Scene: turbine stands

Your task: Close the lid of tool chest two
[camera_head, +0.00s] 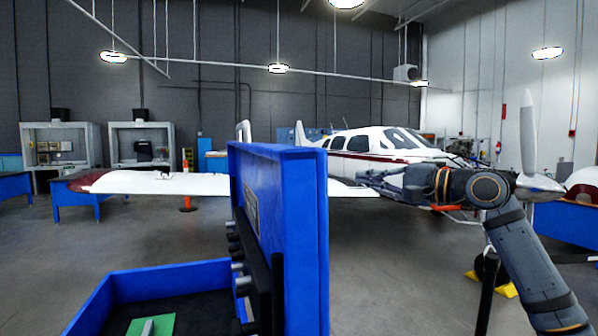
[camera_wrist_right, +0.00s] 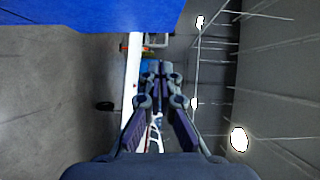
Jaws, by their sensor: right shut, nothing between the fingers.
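The blue tool chest (camera_head: 118,284) is at the lower left of the head view, with its lid (camera_head: 305,225) standing upright and open. The lid's inner side faces left and holds a row of dark tools. My right gripper (camera_head: 366,179) is shut and empty, to the right of the lid, on its outer side, with a visible gap between them. In the right wrist view the gripper (camera_wrist_right: 160,70) points away and a blue panel, apparently the lid (camera_wrist_right: 90,14), fills the upper left. My left gripper is not in view. No number shows on the chest.
A green item (camera_head: 152,325) lies in the chest tray. A white aircraft (camera_head: 375,150) with a propeller (camera_head: 528,130) stands behind my right arm. Blue benches (camera_head: 75,200) stand at the far left. The grey floor around the chest is open.

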